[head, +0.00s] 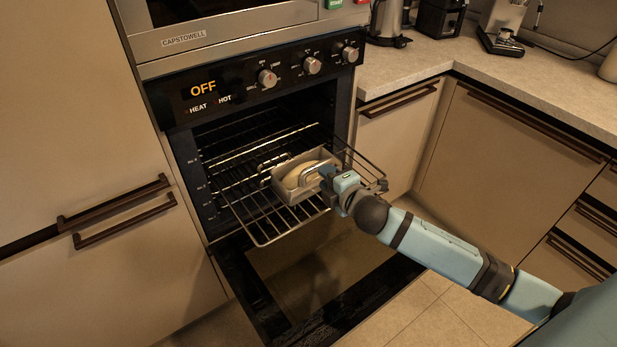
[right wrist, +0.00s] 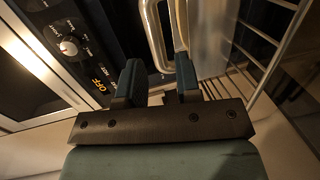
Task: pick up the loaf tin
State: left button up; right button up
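The loaf tin (head: 290,195) is a grey metal tin with looped handles and a pale loaf or dough inside. It sits on the pulled-out wire oven rack in the head view. In the right wrist view the tin's side wall (right wrist: 212,35) and a handle loop (right wrist: 152,30) show just ahead of the fingers. My right gripper (head: 328,174) is at the tin's near right handle. Its fingers (right wrist: 158,72) are spread apart, with the handle's end between or just beyond them; contact is not clear. My left gripper is not in view.
The wire rack (head: 262,228) sticks out of the open oven, above the lowered oven door (head: 330,275). The oven control panel (head: 262,82) with its knobs is above the cavity. Cabinets stand on both sides, and a counter (head: 420,62) with appliances is at the upper right.

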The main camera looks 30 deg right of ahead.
aim_at(314, 165)
jog(key=x, duration=0.5)
jog(key=shift+w+a, duration=0.25)
jog(key=shift+w, duration=0.15)
grip_shut()
jog(key=shift+r, duration=0.1)
dwell(1.0)
